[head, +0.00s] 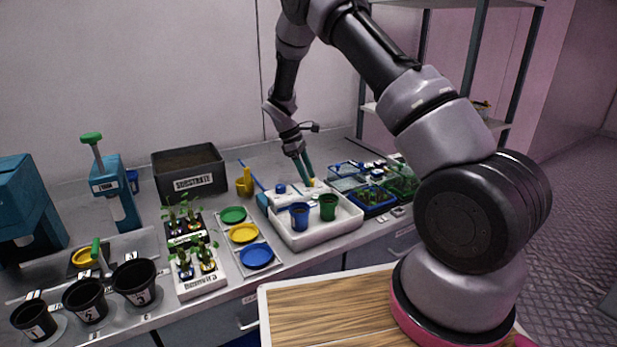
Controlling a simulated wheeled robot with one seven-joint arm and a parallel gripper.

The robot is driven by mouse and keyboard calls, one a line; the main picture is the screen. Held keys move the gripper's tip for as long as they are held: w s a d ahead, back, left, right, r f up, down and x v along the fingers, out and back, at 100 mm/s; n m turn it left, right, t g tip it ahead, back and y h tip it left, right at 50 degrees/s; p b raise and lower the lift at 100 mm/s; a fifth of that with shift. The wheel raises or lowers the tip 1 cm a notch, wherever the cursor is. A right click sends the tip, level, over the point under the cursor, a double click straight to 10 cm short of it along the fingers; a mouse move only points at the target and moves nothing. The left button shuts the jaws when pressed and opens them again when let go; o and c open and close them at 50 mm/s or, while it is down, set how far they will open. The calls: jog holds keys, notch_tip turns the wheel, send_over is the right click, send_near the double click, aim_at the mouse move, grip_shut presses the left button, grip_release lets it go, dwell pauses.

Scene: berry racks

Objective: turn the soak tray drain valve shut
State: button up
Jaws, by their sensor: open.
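The white soak tray (318,237) stands on the bench in the middle of the head view. A blue cup (299,217) and a green cup (328,207) are in it. My gripper (308,181) points down over the back edge of the tray, its teal fingers open with a small gap. White fittings sit along that back edge, one with a blue cap (281,188). The drain valve is too small to pick out surely among them, and its handle position cannot be told. Whether the fingertips touch a fitting cannot be told either.
A yellow scoop (244,182) and a substrate box (188,170) stand behind left. Coloured dishes (243,233) and seedling pots (195,262) lie left of the tray. Clear-lidded boxes (372,196) stand close on its right. A shelf rack (480,60) rises at the back right.

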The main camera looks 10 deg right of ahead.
jog(key=shift+d+f, duration=0.15)
jog(key=shift+f, duration=0.15)
grip_shut()
